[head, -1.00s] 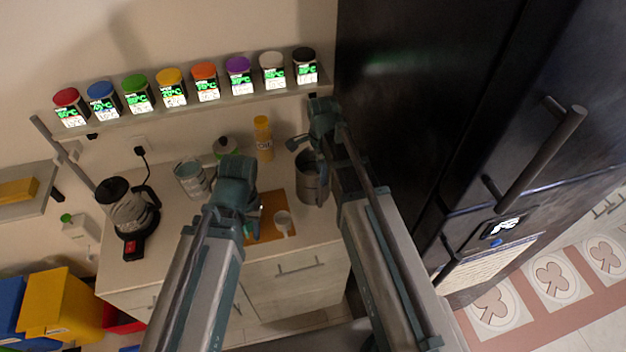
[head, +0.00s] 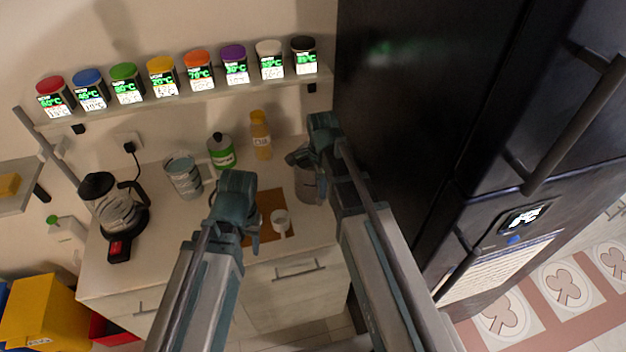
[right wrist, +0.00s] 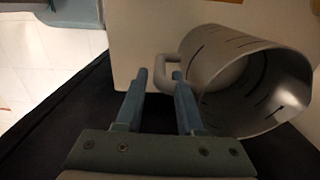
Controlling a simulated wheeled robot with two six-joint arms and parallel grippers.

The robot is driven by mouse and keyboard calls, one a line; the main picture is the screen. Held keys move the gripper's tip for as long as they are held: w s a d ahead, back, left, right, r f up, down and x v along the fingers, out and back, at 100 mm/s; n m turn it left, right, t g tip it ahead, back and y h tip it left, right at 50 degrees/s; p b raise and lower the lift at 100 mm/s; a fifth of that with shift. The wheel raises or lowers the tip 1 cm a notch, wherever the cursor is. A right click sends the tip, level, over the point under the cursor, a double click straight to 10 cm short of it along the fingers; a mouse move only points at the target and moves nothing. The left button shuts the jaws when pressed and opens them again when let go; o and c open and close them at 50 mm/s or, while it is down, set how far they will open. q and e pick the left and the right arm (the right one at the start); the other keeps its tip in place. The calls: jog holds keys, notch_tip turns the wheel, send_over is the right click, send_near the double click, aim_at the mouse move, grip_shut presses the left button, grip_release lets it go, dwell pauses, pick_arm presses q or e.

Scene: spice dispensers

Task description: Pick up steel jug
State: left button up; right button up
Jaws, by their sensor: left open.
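The steel jug (head: 307,187) stands on the counter beside the dark fridge, partly hidden behind my right arm in the head view. In the right wrist view the grey jug (right wrist: 235,75) is at the right, with its mouth facing right and its handle (right wrist: 166,70) facing my fingers. My right gripper (right wrist: 160,74) is open. Its fingertips are at the handle, which shows between them; I cannot tell whether they touch. My left gripper (head: 252,232) is open and hangs over the counter left of the jug, near a brown board.
A white cup (head: 281,222) sits on the brown board (head: 272,201). The fridge (head: 400,120) closes off the right side. Several spice dispensers line the shelf.

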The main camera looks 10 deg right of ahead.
notch_tip(320, 180, down, 4)
jog(key=b, duration=0.3)
jog(key=shift+f+b, duration=0.25)
jog(key=shift+b, duration=0.1)
jog(key=shift+r, duration=0.1)
grip_shut()
dwell(0.9)
